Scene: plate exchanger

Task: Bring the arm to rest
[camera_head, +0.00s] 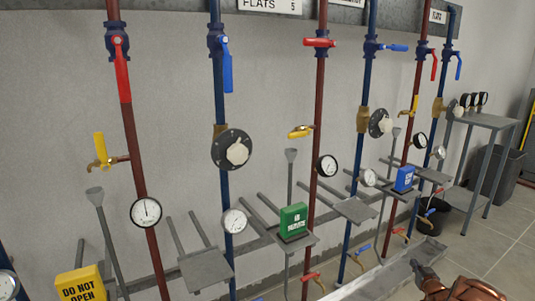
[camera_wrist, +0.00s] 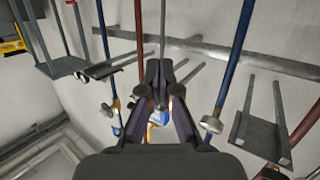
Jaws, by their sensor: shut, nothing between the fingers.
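My gripper (camera_wrist: 160,70) shows in the wrist view with its two dark fingers together and nothing between them. In the head view its dark end (camera_head: 424,270) is at the bottom right, in front of a grey channel near the floor, with my copper-coloured arm behind it. In the wrist view, pipes and shelf brackets lie beyond the fingers. A blue valve handle (camera_wrist: 158,117) shows partly behind them. I cannot tell the exact distance from the fingers to the pipes.
Red pipes (camera_head: 142,190) and blue pipes (camera_head: 218,105) with valves and gauges line the wall. Small shelves hold a yellow block (camera_head: 82,285), a green block (camera_head: 293,220) and a blue block (camera_head: 404,179). A grey table (camera_head: 487,119) and dark bin (camera_head: 493,170) stand right. Floor (camera_head: 485,240) is open at lower right.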

